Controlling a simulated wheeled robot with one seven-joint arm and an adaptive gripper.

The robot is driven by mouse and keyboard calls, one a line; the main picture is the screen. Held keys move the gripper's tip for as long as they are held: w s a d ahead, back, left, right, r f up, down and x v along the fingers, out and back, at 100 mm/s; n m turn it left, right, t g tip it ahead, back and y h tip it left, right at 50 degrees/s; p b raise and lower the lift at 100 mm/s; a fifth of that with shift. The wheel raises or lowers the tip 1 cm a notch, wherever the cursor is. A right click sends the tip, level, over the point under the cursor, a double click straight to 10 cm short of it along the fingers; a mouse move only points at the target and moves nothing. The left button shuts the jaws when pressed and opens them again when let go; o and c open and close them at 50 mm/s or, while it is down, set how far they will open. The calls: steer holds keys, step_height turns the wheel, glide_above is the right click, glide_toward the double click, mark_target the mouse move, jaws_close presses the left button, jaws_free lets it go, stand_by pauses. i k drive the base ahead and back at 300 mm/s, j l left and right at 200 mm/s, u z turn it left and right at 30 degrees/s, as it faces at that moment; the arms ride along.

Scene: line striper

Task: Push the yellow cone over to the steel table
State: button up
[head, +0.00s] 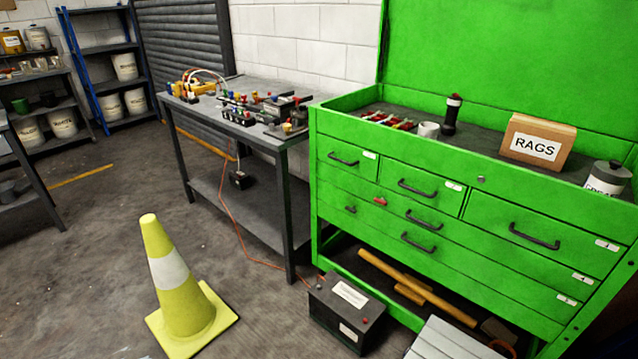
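The yellow cone (184,302) with a white band stands upright on the floor at the lower left of the head view, on its square yellow base. The dark steel table (242,198) stands behind it and a little to the right, against the wall. Bare floor shows between the cone and the table's near legs, so they are apart. My gripper is not in the head view.
A green tool chest (438,218) stands right of the table. A black battery box (346,310) sits on the floor before it, with an orange cord (238,225) running to the table. Shelves (105,75) stand at the back left. Floor left of the cone is clear.

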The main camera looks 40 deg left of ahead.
mark_target(190, 316)
steer(key=u, duration=2.2)
steer(key=i+j, duration=1.95)
steer(key=l+z, duration=0.05)
